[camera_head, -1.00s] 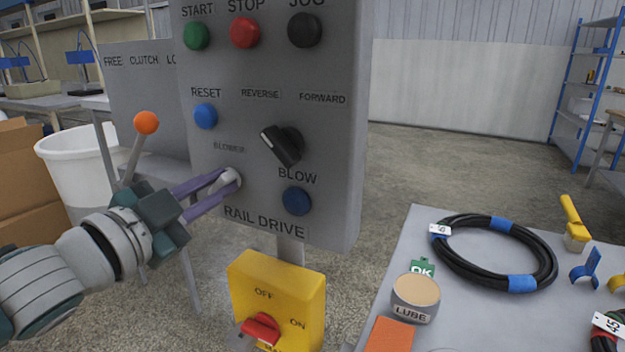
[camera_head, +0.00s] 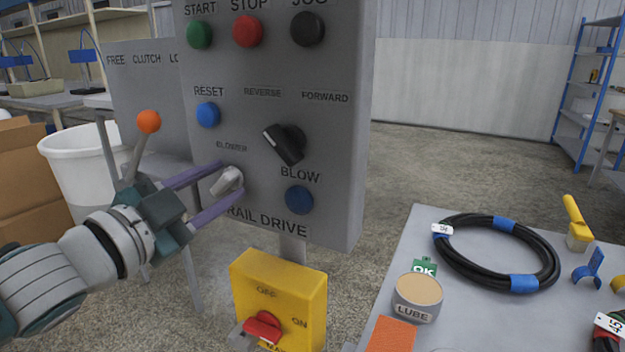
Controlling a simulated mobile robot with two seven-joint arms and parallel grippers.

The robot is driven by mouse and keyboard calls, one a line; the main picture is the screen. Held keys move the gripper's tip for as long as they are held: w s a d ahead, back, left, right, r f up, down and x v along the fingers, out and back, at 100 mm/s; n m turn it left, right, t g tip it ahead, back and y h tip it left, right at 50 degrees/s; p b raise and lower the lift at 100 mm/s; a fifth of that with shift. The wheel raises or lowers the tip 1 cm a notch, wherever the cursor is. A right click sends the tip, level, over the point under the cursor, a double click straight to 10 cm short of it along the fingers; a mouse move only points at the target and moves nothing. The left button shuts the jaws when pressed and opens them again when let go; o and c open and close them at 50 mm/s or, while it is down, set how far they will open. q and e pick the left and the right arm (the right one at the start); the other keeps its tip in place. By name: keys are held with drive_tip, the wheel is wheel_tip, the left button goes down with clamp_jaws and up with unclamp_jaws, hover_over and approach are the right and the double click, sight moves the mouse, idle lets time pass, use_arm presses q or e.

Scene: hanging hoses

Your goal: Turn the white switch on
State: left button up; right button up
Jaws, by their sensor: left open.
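The white switch (camera_head: 228,181) is a small pale knob under the BLOWER label on the grey control panel (camera_head: 340,190). Its handle is tilted, pointing down to the left. My left gripper (camera_head: 231,178) is open, with one purple finger above the switch and the other below it. The fingers stand apart from the knob's sides, as far as I can tell. My right gripper is not in view.
The black selector (camera_head: 287,144) and blue BLOW button (camera_head: 299,199) are right of the switch. An orange-tipped lever (camera_head: 149,122) stands close to my left wrist. A yellow box with a red switch (camera_head: 264,325) is below. A table (camera_head: 462,312) with a hose coil (camera_head: 495,252) is at right.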

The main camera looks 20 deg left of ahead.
use_arm(q)
drive_tip(key=s, duration=1)
drive_tip(key=shift+a, duration=0.4)
drive_tip(key=shift+o, duration=0.3)
drive_tip(key=shift+o, duration=0.7)
drive_tip(key=shift+n, duration=0.3)
drive_tip(key=o, duration=0.4)
drive_tip(key=n+p, duration=0.1)
drive_tip(key=n, duration=0.2)
drive_tip(key=n+p, duration=0.1)
drive_tip(key=n, duration=0.2)
drive_tip(key=n+h+p, duration=0.1)
drive_tip(key=n, duration=0.3)
drive_tip(key=shift+s+d+r, duration=0.1)
drive_tip(key=shift+d+r, duration=0.05)
drive_tip(key=shift+d, duration=0.15)
drive_tip(key=shift+o, duration=0.4)
drive_tip(key=n, duration=0.4)
drive_tip(key=n+p, duration=0.1)
drive_tip(key=n, duration=0.1)
drive_tip(key=shift+s+a+f+y, duration=0.2)
drive_tip(key=shift+a+y, duration=0.1)
drive_tip(key=shift+a, duration=0.1)
drive_tip(key=shift+n, duration=0.7)
drive_tip(key=w, duration=1)
drive_tip(key=shift+d+f+b, duration=0.15)
drive_tip(key=shift+d+b, duration=0.15)
